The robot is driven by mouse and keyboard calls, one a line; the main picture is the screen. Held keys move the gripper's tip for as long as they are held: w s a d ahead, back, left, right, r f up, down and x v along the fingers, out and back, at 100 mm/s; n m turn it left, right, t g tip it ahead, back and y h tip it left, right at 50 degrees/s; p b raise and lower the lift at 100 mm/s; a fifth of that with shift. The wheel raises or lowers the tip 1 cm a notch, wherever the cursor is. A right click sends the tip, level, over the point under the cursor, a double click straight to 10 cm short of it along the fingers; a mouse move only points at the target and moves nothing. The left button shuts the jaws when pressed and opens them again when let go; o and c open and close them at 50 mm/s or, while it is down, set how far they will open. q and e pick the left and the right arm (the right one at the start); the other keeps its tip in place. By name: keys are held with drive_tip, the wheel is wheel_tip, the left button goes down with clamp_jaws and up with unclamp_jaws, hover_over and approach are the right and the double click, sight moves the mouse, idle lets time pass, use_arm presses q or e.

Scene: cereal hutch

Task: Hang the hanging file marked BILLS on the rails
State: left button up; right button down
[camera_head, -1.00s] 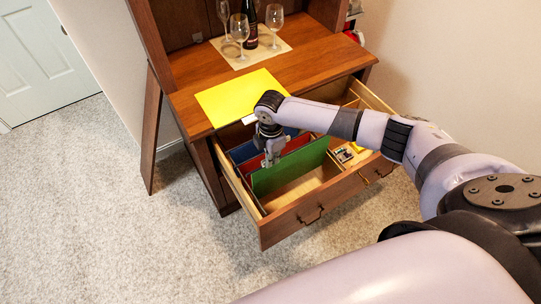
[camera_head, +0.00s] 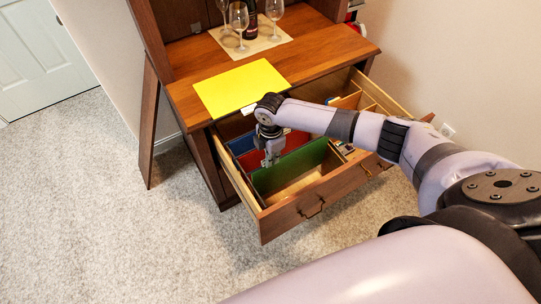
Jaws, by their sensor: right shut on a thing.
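The yellow hanging file (camera_head: 242,88) lies flat on the hutch counter, with a white tab at its front edge. In the open drawer (camera_head: 290,217), a green file (camera_head: 290,167) stands upright. Behind it are a red file (camera_head: 297,140) and a blue file (camera_head: 242,145). My right gripper (camera_head: 268,160) points down into the drawer behind the green file. It is shut, apparently on the red file's upper edge, though its fingertips are partly hidden. No lettering is readable, so I cannot tell which file is marked BILLS. My left gripper is out of view.
Wine glasses (camera_head: 239,18) and a dark bottle (camera_head: 251,20) stand on a mat (camera_head: 272,40) at the back of the counter. Wooden dividers (camera_head: 347,101) fill the drawer's right side. My right arm crosses above them. Carpet (camera_head: 100,210) lies clear at left.

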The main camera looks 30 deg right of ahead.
wheel_tip(320, 180, down, 5)
drive_tip(key=b, duration=0.3)
drive_tip(key=c, duration=1.7)
unclamp_jaws()
drive_tip(key=shift+o, duration=0.7)
drive_tip(key=shift+o, duration=1.1)
drive_tip(key=shift+r, duration=0.15)
drive_tip(key=shift+r+p, duration=2.4)
drive_tip(key=shift+p, duration=0.15)
